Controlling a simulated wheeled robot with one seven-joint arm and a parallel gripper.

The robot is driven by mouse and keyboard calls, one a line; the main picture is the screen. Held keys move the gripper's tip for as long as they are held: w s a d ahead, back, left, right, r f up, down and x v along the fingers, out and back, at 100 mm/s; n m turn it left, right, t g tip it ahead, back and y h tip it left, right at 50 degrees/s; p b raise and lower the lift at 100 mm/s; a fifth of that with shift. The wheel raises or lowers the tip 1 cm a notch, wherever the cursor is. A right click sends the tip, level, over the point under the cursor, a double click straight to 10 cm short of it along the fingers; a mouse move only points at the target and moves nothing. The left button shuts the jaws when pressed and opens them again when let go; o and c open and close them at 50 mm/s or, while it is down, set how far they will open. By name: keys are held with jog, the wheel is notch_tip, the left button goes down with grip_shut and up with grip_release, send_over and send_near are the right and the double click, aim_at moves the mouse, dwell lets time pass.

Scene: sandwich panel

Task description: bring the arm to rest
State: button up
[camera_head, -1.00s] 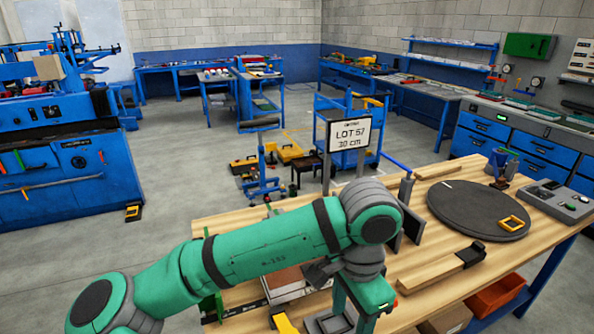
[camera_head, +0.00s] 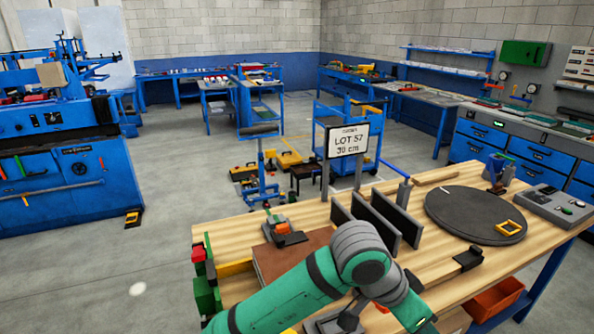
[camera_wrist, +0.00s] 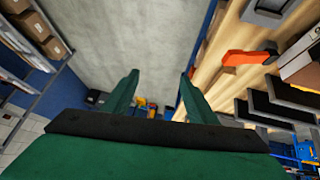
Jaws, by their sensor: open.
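My green arm (camera_head: 290,296) reaches in from the bottom edge over the front of the wooden workbench (camera_head: 445,245). Its wrist end hangs low at the bench's front, and the fingertips are not visible in the head view. In the wrist view my gripper (camera_wrist: 158,90) shows two green fingers spread apart with nothing between them. Beyond the fingers lie grey floor and, at right, the bench top.
Upright dark plates (camera_head: 385,222), a brown block (camera_head: 285,262) and a grey-and-orange device (camera_head: 284,232) stand near the arm. A dark round disc (camera_head: 470,212) lies to the right. A sign (camera_head: 348,140) stands behind.

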jog(key=w+d+r+n+t+h, duration=0.4)
jog(key=d+n+t+h, duration=0.1)
jog(key=d+h, duration=0.35)
jog(key=s+a+f+n+t+y, duration=0.2)
jog(key=a+f+n+t+y, duration=0.4)
jog(key=a+f, duration=0.35)
jog(key=s+a+f+n+t+y, duration=0.3)
jog(key=a+f+n+t+y, duration=0.15)
jog(key=a+f+n, duration=0.5)
jog(key=s+a+f+m+y, duration=0.2)
jog(key=s+a, duration=0.4)
jog(key=s, duration=0.7)
jog(key=s+a+f+m+y, duration=0.3)
jog(key=s+a+f, duration=0.3)
jog(key=s, duration=0.6)
jog(key=shift+s+a+f+m+g, duration=0.15)
jog(key=shift+s+a+m+g, duration=0.3)
jog(key=shift+m, duration=0.4)
